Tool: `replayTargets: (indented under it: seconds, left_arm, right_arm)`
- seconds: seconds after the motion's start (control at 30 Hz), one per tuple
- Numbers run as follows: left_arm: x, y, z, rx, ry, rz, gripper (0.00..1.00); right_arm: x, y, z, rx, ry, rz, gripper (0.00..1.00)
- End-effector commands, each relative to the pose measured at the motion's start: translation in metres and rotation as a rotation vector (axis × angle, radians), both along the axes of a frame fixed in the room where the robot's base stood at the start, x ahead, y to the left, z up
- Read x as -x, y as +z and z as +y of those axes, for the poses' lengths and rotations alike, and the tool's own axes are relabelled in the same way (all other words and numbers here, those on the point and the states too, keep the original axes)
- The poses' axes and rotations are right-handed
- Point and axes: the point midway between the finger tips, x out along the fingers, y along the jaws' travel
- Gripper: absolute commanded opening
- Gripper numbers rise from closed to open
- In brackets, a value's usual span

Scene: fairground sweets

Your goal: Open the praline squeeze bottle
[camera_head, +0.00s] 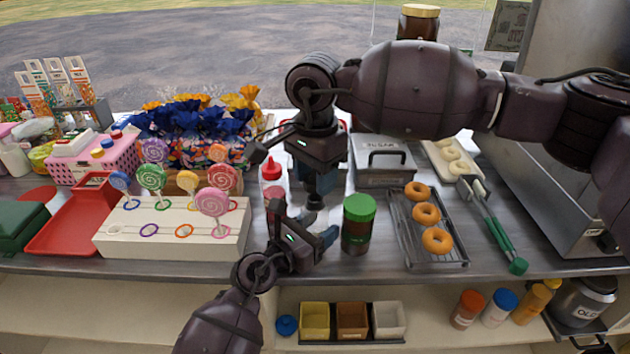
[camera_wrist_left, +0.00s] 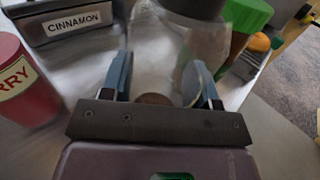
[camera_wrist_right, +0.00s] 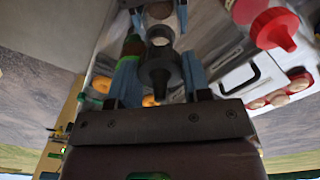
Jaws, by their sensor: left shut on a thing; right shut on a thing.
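The praline squeeze bottle shows in the left wrist view as a clear, nearly see-through body (camera_wrist_left: 165,50) with a dark cap (camera_wrist_left: 195,5) at its top. My left gripper (camera_head: 312,238) is shut on the bottle's body, one blue finger on each side. My right gripper (camera_head: 315,185) is above it, shut on the dark nozzle cap (camera_wrist_right: 160,68), which shows between its fingers in the right wrist view. In the head view the grippers hide most of the bottle. I cannot tell whether the cap is loose from the body.
A green-lidded jar (camera_head: 358,230) stands close right of the grippers, and a red squeeze bottle (camera_head: 271,172) close left. A lollipop stand (camera_head: 130,244) is further left. A doughnut rack (camera_head: 440,259) and tongs (camera_head: 497,232) lie right. The counter's front edge is near.

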Motion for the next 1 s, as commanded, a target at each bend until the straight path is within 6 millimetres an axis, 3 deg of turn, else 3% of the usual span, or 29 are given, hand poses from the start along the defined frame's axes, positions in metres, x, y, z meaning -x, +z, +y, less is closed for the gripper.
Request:
replayTargets:
  seconds: [0.2,0.43,0.47,0.6,0.63,1.0]
  left_arm:
    - [0.000,-0.001,0.000,-0.001,0.000,0.001,0.12]
    - [0.000,-0.001,0.000,-0.001,0.000,0.001,0.12]
    - [0.000,-0.001,0.000,-0.001,0.000,0.001,0.60]
    - [0.000,0.000,0.000,-0.001,0.000,0.001,0.81]
    - [0.000,0.000,0.000,-0.001,0.000,0.001,0.85]
    - [0.005,0.000,0.006,-0.001,0.001,0.000,0.85]
  right_arm:
    - [0.000,0.023,0.000,0.000,0.000,-0.001,0.16]
    - [0.000,0.024,0.000,0.000,0.000,0.000,0.16]
    - [0.000,0.024,0.000,0.000,0.000,0.000,0.16]
    - [0.000,0.024,0.000,0.000,0.000,0.000,0.16]
    - [0.000,0.024,0.000,0.000,0.000,0.000,0.16]
    - [0.000,0.027,0.000,0.000,0.000,-0.004,0.16]
